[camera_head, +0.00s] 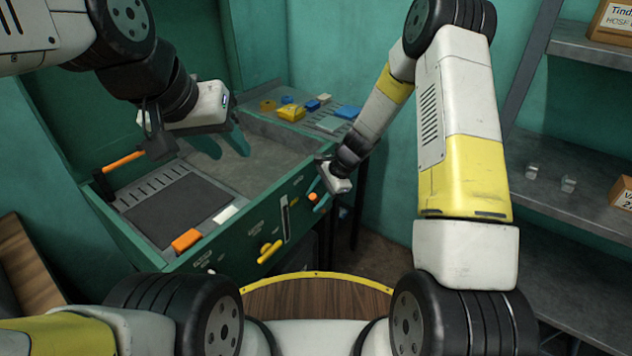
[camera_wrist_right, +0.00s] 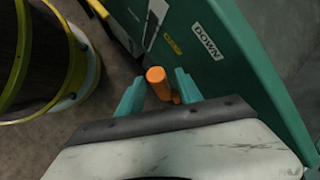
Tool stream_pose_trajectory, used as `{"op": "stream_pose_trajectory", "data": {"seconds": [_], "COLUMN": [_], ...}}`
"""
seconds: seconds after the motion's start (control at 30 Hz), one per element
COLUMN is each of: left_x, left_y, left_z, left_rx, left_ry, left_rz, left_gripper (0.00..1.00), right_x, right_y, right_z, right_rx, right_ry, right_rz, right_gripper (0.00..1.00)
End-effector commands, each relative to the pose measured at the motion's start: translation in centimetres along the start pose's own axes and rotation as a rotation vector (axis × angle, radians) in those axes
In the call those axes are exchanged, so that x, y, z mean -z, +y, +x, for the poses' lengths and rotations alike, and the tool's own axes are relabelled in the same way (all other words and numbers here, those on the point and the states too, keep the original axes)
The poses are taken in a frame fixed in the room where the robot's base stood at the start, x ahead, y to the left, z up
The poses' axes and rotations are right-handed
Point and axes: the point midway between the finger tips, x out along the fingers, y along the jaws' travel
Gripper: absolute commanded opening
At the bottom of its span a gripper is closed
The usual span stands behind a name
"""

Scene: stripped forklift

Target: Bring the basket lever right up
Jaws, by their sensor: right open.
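The lever's orange handle (camera_head: 312,196) is on the front of the green fryer-like cabinet (camera_head: 240,240), near its right end. In the right wrist view the orange handle (camera_wrist_right: 156,78) lies between the fingertips of my right gripper (camera_wrist_right: 158,93), close to a "DOWN" label (camera_wrist_right: 205,42). The fingers stand apart on either side of it, with no clear contact visible. In the head view my right gripper (camera_head: 320,190) is at the handle and partly covers it. My left gripper (camera_head: 222,146) is open and empty above the cabinet's grey basin.
A slot with a scale (camera_head: 285,218) and a yellow handle (camera_head: 270,251) are on the same front panel. An orange handle (camera_head: 124,161) stands at the left. Small coloured items (camera_head: 290,112) lie on the back ledge. Metal shelves (camera_head: 575,195) stand at the right.

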Motion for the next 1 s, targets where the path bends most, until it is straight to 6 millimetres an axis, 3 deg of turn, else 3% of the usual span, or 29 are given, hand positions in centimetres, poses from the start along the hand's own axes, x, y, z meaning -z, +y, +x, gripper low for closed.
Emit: {"op": "stream_pose_trajectory", "data": {"seconds": [0.33,0.57,1.0], "left_x": [0.0,0.0,0.0], "left_y": [0.0,0.0,0.0], "left_z": [0.0,0.0,0.0], "left_rx": [0.0,0.0,0.0], "left_ry": [0.0,0.0,0.0], "left_rz": [0.0,0.0,0.0], "left_gripper": [0.36,0.36,0.36], "right_x": [-0.04,-0.04,-0.04], "right_y": [-0.01,-0.01,-0.02], "right_z": [0.61,0.6,0.58], "right_rx": [0.0,0.0,0.0], "right_ry": [-0.001,0.0,0.0], "right_rz": [-0.001,0.0,0.0], "right_gripper": [0.42,0.0,0.0]}}
